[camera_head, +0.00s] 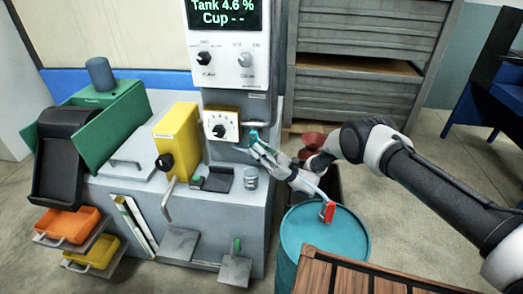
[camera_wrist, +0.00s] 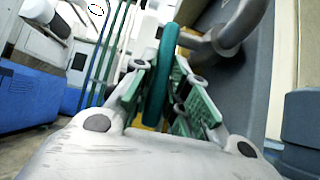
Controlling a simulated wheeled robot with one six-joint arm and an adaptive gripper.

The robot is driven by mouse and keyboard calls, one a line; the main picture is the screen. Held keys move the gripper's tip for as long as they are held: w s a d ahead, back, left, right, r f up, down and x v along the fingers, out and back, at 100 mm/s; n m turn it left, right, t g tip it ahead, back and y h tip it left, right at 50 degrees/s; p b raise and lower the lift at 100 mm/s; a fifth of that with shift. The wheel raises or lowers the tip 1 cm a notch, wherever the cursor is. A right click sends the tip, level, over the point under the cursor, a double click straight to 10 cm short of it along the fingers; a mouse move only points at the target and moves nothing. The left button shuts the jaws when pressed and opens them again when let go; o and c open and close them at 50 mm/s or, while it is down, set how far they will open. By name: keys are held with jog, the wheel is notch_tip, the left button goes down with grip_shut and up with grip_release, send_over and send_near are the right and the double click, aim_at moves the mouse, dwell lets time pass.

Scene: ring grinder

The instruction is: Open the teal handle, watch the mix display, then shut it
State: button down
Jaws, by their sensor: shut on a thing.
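The teal handle (camera_head: 253,138) is on the front of the grey machine column. The mix display (camera_head: 222,15) at the top of the column reads "Tank 4.6 %" and "Cup - -" in green. A small cup (camera_head: 251,178) stands on the machine's ledge, below and left of my gripper.
A yellow box with a black knob (camera_head: 177,140) and a white dial panel (camera_head: 221,126) are left of the handle. A teal drum (camera_head: 325,240) with a red part on top stands below my arm. A wooden slatted top (camera_head: 350,275) is in front.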

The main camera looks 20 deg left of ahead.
jog(key=c, duration=1.4)
grip_release()
jog(key=shift+d, duration=0.1)
